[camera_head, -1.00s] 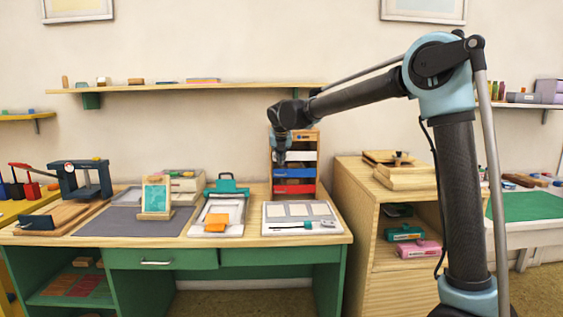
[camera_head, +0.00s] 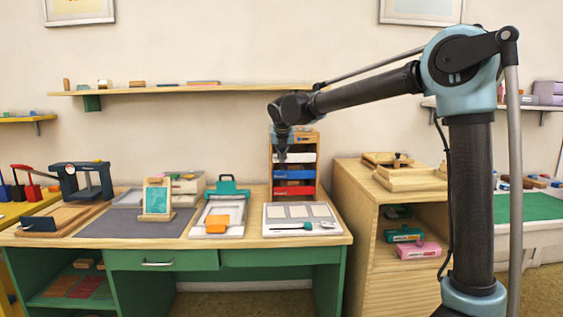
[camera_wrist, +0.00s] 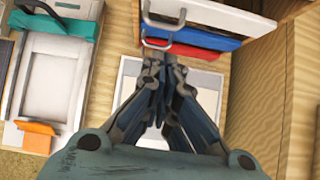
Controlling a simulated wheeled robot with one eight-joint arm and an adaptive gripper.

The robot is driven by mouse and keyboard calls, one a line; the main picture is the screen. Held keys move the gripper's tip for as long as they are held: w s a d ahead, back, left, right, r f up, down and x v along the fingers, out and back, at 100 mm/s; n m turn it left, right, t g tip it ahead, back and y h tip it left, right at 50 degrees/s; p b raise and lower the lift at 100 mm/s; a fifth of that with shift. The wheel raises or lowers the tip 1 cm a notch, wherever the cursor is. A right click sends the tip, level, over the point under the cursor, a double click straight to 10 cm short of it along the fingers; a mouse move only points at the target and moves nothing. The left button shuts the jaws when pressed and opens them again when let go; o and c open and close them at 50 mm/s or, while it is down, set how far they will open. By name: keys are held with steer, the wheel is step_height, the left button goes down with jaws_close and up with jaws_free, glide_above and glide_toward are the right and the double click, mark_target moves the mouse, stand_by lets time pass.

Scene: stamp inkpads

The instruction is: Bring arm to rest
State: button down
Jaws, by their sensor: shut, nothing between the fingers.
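My gripper (camera_head: 282,155) hangs at the end of my raised arm, pointing down, in front of the wooden drawer rack (camera_head: 318,178) in the head view. In the wrist view my gripper (camera_wrist: 158,65) has its fingers together and holds nothing. Below it lies a white tray (camera_wrist: 210,80), partly hidden by the fingers. The rack's white, blue (camera_wrist: 205,37) and red drawer fronts show just beyond the fingertips. I cannot tell the exact gap between fingertips and rack.
A wooden cabinet (camera_head: 350,220) stands to the right. A wall shelf (camera_head: 220,88) runs behind. Open air surrounds my upper arm.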

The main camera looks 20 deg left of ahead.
steer(key=v, duration=0.8)
steer(key=shift+a, duration=0.2)
steer(key=s+d+f+m+g+h, duration=0.1)
steer(key=s+d+f+m, duration=0.15)
steer(key=d+m, duration=0.65)
steer(key=s+d+f+m+h, duration=0.1)
steer(key=d+f+m, duration=0.25)
steer(key=d, duration=1.25)
steer(key=s+d+f+m+g+h, duration=0.1)
steer(key=d+f+m, duration=0.4)
steer(key=d, duration=0.7)
steer(key=s+d+f+m+g, duration=0.1)
steer(key=s+d+f+m, duration=0.8)
steer(key=s+f+m, duration=0.1)
steer(key=s+d+f+m+g, duration=0.1)
steer(key=s+d+f+m, duration=0.8)
steer(key=s+m, duration=0.3)
steer(key=shift+s+f+g, duration=0.4)
steer(key=shift+s+f, duration=0.25)
steer(key=shift+f, duration=0.2)
